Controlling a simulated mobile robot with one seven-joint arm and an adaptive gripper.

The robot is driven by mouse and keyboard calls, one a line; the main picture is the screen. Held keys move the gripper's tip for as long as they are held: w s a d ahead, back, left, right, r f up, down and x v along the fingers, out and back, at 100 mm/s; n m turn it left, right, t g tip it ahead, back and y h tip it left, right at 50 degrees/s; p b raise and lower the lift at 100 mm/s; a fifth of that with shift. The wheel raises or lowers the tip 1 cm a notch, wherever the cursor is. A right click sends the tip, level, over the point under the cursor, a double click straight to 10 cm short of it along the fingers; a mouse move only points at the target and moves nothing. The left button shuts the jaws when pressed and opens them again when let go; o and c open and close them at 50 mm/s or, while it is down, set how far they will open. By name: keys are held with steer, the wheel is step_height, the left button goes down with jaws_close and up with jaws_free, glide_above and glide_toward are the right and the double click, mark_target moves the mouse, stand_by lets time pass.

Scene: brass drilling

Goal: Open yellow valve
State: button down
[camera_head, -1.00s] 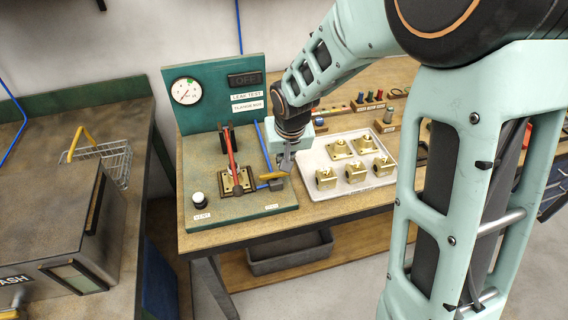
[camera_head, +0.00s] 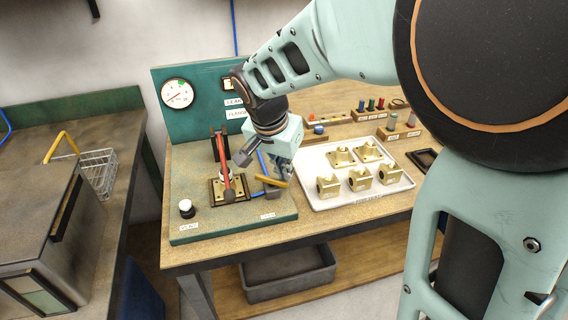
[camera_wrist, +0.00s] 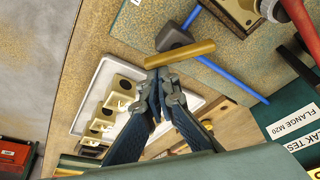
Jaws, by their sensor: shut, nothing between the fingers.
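The yellow valve handle (camera_head: 271,181) sits on the green test board (camera_head: 185,217), near its front right corner. It is a short bar on a dark valve body (camera_wrist: 173,38), with blue tubing running to it. In the wrist view the handle (camera_wrist: 195,51) lies slantwise just beyond my fingertips. My gripper (camera_wrist: 158,76) is shut and empty, its tips close to the handle's left half. I cannot tell whether they touch it. In the head view my gripper (camera_head: 284,168) is just above and behind the handle, partly hidden by my wrist.
A red-handled clamp (camera_head: 222,165) stands left of the valve, with a white VENT knob (camera_head: 186,208) at the board's left. A white tray (camera_head: 334,200) of brass parts lies to the right. The gauge panel (camera_head: 195,122) rises behind.

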steer(key=m+b, duration=0.1)
steer(key=m, duration=0.1)
steer(key=s+m+h+b, duration=0.1)
steer(key=shift+a+f+m+g, duration=0.1)
steer(key=shift+a+m+g, duration=0.05)
steer(key=shift+m+g, duration=0.2)
steer(key=m, duration=0.1)
steer(key=m+g, duration=0.1)
steer(key=m, duration=0.1)
steer(key=shift+s+a+m+h, duration=0.2)
steer(key=shift+s+m+h, duration=0.05)
steer(key=shift+s+h, duration=0.15)
steer(key=shift+w+a, duration=0.5)
steer(key=shift+w, duration=0.1)
